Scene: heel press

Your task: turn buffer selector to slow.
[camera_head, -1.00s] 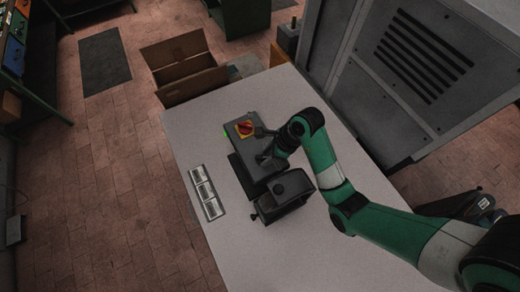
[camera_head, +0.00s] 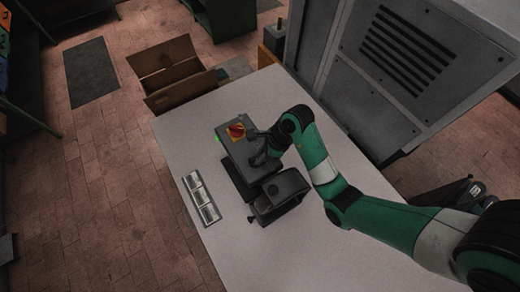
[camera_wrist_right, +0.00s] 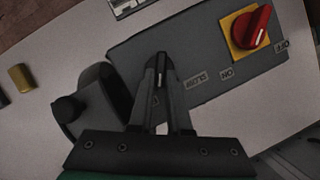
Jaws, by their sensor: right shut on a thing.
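The grey control box (camera_head: 236,150) stands on the pale table. My right gripper (camera_head: 259,158) reaches down to its top from the right. In the right wrist view, the box panel (camera_wrist_right: 195,50) shows a small black selector knob (camera_wrist_right: 161,66) with a pale line running up and down the picture. The fingertips of my right gripper (camera_wrist_right: 161,75) are shut on this knob, one on each side. Small labels (camera_wrist_right: 197,80) beside it appear upside down and are hard to read; the fingers partly hide the area below the knob. My left gripper is not in view.
A red rotary switch (camera_head: 236,131) on a yellow plate sits on the same panel. A dark press-like device (camera_head: 281,192) stands close to the box. A pale strip with several frames (camera_head: 201,198) lies to the left. An open cardboard box (camera_head: 168,70) stands beyond the table (camera_head: 175,135).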

